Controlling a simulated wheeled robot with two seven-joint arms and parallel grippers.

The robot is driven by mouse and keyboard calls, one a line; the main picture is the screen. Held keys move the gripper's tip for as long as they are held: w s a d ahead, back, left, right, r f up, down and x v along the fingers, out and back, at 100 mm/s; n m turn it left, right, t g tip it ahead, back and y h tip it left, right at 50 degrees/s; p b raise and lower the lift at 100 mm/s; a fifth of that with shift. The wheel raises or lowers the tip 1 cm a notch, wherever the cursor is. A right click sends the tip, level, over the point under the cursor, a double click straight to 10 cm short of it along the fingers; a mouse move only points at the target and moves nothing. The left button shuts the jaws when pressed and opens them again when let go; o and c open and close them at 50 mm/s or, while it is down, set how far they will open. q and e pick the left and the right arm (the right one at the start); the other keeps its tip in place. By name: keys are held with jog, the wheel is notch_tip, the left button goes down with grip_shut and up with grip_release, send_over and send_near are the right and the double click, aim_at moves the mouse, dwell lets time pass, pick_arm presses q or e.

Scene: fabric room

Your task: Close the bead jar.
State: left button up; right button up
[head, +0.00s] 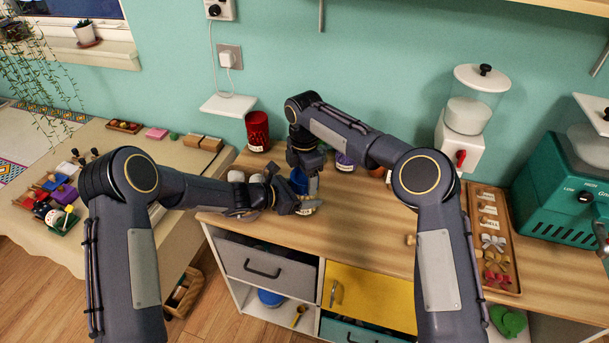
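A small jar with a blue part (299,181) and a pale label low on its front stands on the wooden counter, mostly hidden by my grippers. It seems to be the bead jar; I cannot tell whether its lid is on. My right gripper (307,172) points down right over it, and its fingertips are too small and dark to read. My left gripper (296,203) reaches in from the left, low at the jar's front side. Whether either gripper touches or grips the jar cannot be told.
A red jar (257,131) stands behind left, and a purple-labelled jar (345,161) close behind right. A dispenser (464,125), a wooden tray (509,258) and a green machine (567,190) stand to the right. The counter's (365,228) front middle is clear.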

jog(key=c, duration=0.3)
jog(key=m, duration=0.6)
jog(key=shift+m, duration=0.3)
jog(key=o, duration=1.1)
jog(key=shift+c, duration=0.2)
jog(key=shift+r, duration=2.25)
